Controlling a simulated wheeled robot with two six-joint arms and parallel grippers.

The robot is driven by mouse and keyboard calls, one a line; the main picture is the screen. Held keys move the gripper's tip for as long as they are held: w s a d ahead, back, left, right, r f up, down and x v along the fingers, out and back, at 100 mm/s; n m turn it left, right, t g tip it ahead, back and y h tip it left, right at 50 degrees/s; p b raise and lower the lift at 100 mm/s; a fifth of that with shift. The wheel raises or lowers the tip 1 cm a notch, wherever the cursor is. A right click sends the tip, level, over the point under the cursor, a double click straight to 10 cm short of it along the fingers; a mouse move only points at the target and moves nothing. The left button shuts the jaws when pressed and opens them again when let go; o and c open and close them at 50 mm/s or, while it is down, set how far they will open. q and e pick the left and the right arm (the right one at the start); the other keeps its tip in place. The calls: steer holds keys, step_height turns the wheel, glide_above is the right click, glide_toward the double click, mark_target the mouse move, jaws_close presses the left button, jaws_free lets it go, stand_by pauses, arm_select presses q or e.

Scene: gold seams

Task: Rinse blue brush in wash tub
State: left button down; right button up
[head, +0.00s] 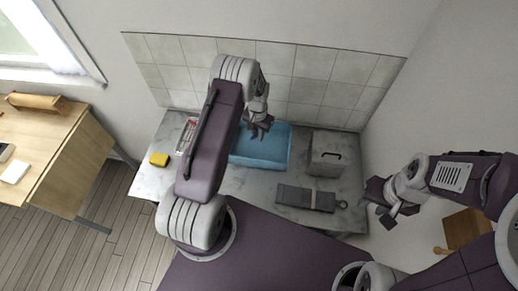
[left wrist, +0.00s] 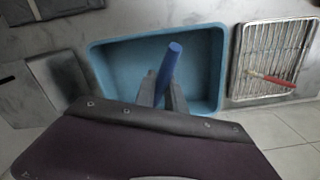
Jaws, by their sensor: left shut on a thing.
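The light blue wash tub (head: 275,150) stands on the marble-topped counter by the tiled wall, partly hidden by my left arm. In the left wrist view the tub (left wrist: 215,55) lies beyond my left gripper. My left gripper (head: 260,128) is over the tub's left part in the head view. In the left wrist view the left gripper (left wrist: 163,92) is shut on the blue brush (left wrist: 172,62), whose blue handle sticks up between the fingers. The brush's lower end is hidden, so I cannot tell whether it touches the tub. My right gripper (head: 388,206) hangs off the counter's right side; its jaw gap is unclear.
A wire rack (left wrist: 265,60) with a red-handled tool (left wrist: 272,79) lies beside the tub. A grey box with a handle (head: 327,158) and a dark flat bundle (head: 305,198) occupy the right side.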

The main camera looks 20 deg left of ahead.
arm_select(q)
steer(key=shift+r, duration=0.1)
step_height(320, 180, up, 4)
steer(key=p, duration=0.2)
steer(key=shift+p, duration=0.35)
stand_by(0.5)
